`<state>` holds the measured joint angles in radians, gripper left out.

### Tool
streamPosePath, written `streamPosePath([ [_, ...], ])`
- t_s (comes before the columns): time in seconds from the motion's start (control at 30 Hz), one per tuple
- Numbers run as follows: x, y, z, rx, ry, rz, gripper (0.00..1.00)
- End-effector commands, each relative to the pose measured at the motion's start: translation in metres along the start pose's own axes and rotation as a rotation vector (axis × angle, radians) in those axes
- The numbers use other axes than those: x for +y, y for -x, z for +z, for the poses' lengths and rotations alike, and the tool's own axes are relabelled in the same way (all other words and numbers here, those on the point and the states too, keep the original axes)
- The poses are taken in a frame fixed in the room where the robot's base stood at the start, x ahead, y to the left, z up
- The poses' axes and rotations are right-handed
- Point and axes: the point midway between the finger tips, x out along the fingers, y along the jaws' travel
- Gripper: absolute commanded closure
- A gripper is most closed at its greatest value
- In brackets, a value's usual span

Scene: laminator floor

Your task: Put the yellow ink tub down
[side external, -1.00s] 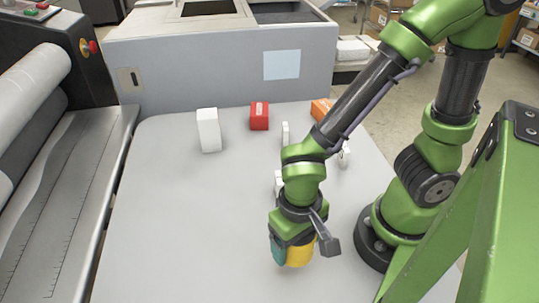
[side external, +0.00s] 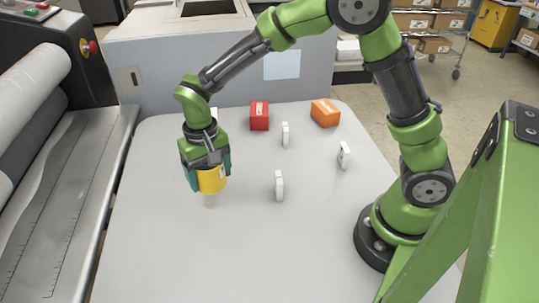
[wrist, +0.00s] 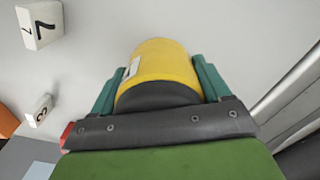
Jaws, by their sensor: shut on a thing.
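The yellow ink tub (side external: 212,181) hangs in my gripper (side external: 208,174) over the left part of the grey table. A faint shadow lies under it, and it appears a little above the surface. In the wrist view the tub (wrist: 165,62) sits between the two teal fingers of my gripper (wrist: 159,70), with a dark end toward the palm and a white label on its side. The fingers are shut on its sides.
White number blocks stand at the table's middle (side external: 279,186), back (side external: 285,134) and right (side external: 344,155). A red box (side external: 259,116) and an orange box (side external: 325,113) stand at the back. A white box is mostly hidden behind my arm. The front table (side external: 200,260) is clear.

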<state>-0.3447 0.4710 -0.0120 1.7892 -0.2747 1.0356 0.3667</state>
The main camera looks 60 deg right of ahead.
Motion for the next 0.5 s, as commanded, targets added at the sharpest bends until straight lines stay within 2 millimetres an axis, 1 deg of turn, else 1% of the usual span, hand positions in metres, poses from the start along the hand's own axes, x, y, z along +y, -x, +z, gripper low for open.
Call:
streamPosePath([
  [0.03,0.000,-0.010,0.001,-0.003,-0.001,0.001,0.57],
  [0.1,0.000,-0.020,0.001,-0.002,-0.002,0.001,0.57],
  [0.23,0.000,-0.031,0.000,0.000,-0.001,0.000,0.57],
  [0.4,0.000,-0.055,0.000,-0.001,-0.002,0.000,0.57],
  [0.5,-0.001,-0.064,0.000,0.000,-0.002,-0.001,0.57],
])
